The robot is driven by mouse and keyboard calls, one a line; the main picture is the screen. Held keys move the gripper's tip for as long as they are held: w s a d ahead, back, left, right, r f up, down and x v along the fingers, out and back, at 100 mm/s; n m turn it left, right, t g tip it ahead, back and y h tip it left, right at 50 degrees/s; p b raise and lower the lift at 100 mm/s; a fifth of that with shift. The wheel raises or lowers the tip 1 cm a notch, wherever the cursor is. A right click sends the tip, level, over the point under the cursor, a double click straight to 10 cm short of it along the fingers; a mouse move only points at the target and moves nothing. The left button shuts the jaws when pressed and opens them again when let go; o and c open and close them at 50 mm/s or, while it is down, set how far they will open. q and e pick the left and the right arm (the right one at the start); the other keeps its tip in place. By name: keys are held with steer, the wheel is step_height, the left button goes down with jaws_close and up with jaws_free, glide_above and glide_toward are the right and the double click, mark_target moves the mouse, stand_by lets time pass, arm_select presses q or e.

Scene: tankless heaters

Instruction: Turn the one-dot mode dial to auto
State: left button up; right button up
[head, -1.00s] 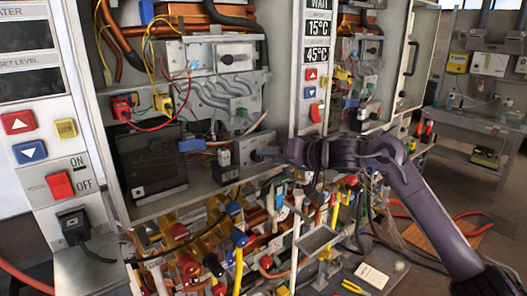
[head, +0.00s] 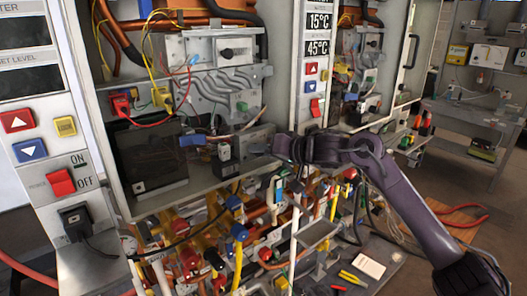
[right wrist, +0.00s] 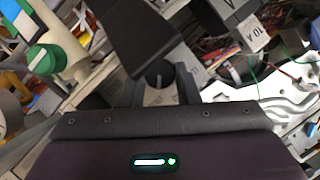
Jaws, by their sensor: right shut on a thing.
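My right gripper (head: 272,150) reaches into the lower part of the open heater cabinet, at the grey box (head: 255,139) there. In the right wrist view its two fingers (right wrist: 160,88) stand on either side of a small dark dial (right wrist: 158,76) and are shut on it. The dial's face is mostly in shadow; I cannot read dots or an auto mark on it. In the head view the gripper hides this dial. Another dark dial (head: 227,52) sits on the pale box higher in the cabinet. My left gripper is not in view.
A green knob (head: 242,106) sits above the grey box; a green knob (right wrist: 45,58) also shows in the right wrist view. A black switch block (head: 224,150) stands left of the gripper. Pipes and valves (head: 240,235) crowd below.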

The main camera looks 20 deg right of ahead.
steer(key=shift+r+n+h+p, duration=0.1)
steer(key=shift+n+h+p, duration=0.4)
steer(key=shift+n+p, duration=0.2)
steer(key=shift+a+n+h+p, duration=0.15)
steer(key=shift+n+h+p, duration=0.3)
steer(key=shift+n, duration=0.35)
steer(key=shift+s+n+t+h, duration=0.1)
steer(key=shift+n+t+h, duration=0.2)
steer(key=shift+n+h, duration=0.45)
steer(key=shift+a+n+h, duration=0.1)
steer(key=shift+n+h, duration=0.2)
steer(key=shift+n, duration=0.45)
steer(key=o, duration=1)
